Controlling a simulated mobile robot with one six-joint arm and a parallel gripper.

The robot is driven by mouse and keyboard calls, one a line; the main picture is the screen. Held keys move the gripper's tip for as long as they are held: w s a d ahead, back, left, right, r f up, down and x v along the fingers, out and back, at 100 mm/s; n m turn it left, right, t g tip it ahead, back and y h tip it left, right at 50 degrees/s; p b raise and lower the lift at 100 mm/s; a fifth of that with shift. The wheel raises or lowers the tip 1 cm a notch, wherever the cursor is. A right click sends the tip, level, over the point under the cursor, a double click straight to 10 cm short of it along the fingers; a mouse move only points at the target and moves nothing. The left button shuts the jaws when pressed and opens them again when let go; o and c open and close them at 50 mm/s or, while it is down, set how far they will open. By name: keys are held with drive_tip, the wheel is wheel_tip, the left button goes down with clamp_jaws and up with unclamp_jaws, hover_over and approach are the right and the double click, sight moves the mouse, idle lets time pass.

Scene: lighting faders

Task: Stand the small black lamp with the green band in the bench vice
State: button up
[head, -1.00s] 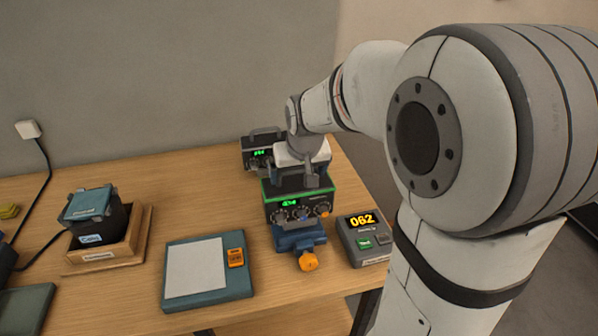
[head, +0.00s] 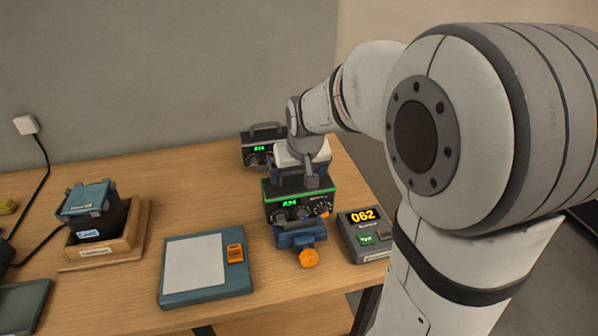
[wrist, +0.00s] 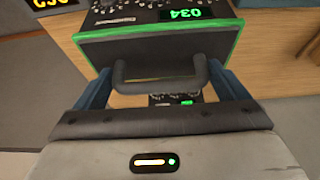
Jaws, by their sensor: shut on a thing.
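The small black lamp with the green band (head: 278,213) is a box with knobs and a lit green display in the head view. It stands upright directly over the blue bench vice (head: 290,238), which has an orange knob. The lamp hides the vice's jaws, so I cannot tell whether its base is between them. My gripper (head: 300,178) is above the lamp, shut on its dark top handle. In the wrist view the blue fingers (wrist: 160,88) hold the handle at its two ends, and the lamp (wrist: 145,50) shows beyond, with its green edge and display.
A similar black device (head: 257,151) stands close behind. A grey box with a yellow 062 display (head: 365,238) is right of the vice. A teal pad (head: 178,297) lies to the left, and a wooden holder (head: 133,237) with a dark block is farther left. Bare table lies behind the pad.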

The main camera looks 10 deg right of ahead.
drive_tip(key=shift+f+b, duration=0.6)
drive_tip(key=shift+b, duration=0.15)
idle(0.9)
drive_tip(key=o, duration=0.7)
drive_tip(key=shift+o, duration=0.6)
drive_tip(key=shift+s+f, duration=0.1)
drive_tip(key=shift+f, duration=0.1)
drive_tip(key=shift+r, duration=0.2)
wheel_tip(320, 180, up, 8)
drive_tip(key=p, duration=0.5)
drive_tip(key=shift+f, duration=0.1)
